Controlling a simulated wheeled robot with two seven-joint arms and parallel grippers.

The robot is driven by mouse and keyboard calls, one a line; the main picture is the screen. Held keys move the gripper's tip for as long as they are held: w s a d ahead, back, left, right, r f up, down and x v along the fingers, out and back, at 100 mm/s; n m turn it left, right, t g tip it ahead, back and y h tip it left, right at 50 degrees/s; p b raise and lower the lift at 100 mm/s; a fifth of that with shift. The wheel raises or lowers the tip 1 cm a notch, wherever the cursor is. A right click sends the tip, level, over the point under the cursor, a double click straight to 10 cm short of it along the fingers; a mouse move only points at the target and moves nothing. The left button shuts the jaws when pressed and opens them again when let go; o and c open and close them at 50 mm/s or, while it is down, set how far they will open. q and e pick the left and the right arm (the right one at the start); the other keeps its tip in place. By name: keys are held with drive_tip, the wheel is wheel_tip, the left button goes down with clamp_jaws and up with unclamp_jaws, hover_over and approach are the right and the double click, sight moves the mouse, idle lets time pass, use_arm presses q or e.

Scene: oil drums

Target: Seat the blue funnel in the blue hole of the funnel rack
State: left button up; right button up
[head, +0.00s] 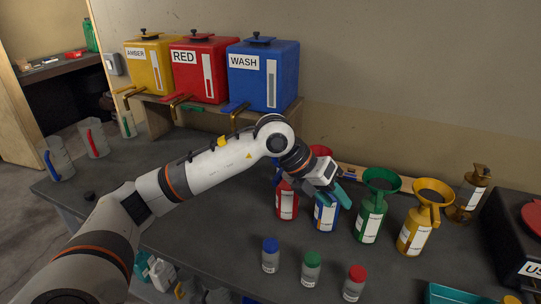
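My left arm reaches across the bench. Its gripper (336,194) is over the top of the blue-labelled bottle (326,217). A teal finger shows on its right side. The wrist hides most of what is between the fingers, so I cannot tell whether it is open or shut. I cannot make out the blue funnel for certain; a small blue piece (277,174) shows just left of the wrist. The funnel rack is not clearly visible. My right gripper is not in view.
A red bottle (286,204) stands left of the blue one. Right of it stand bottles with a green funnel (382,180) and a yellow funnel (433,191). Several capped jars (271,259) stand in front. Amber, red and wash tanks (263,75) stand behind. A black box (515,240) is at right.

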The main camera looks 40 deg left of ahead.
sight(277, 177)
use_arm(q)
drive_tip(key=a+r+n+y, duration=0.2)
drive_tip(key=a+y, duration=0.2)
drive_tip(key=a, duration=0.4)
drive_tip(key=a+r+n+y, duration=0.2)
drive_tip(key=a+y, duration=0.2)
drive_tip(key=a, duration=0.4)
drive_tip(key=p+x, duration=0.3)
drive_tip(key=x, duration=0.8)
drive_tip(key=shift+w+f+m, duration=0.25)
drive_tip(key=shift+f+m, duration=0.05)
drive_tip(key=shift+f, duration=0.35)
drive_tip(key=shift+c, duration=0.3)
clamp_jaws()
drive_tip(key=shift+r+p, duration=0.45)
drive_tip(key=shift+r, duration=0.5)
drive_tip(key=shift+r+p, duration=1)
drive_tip(key=shift+r, duration=1.15)
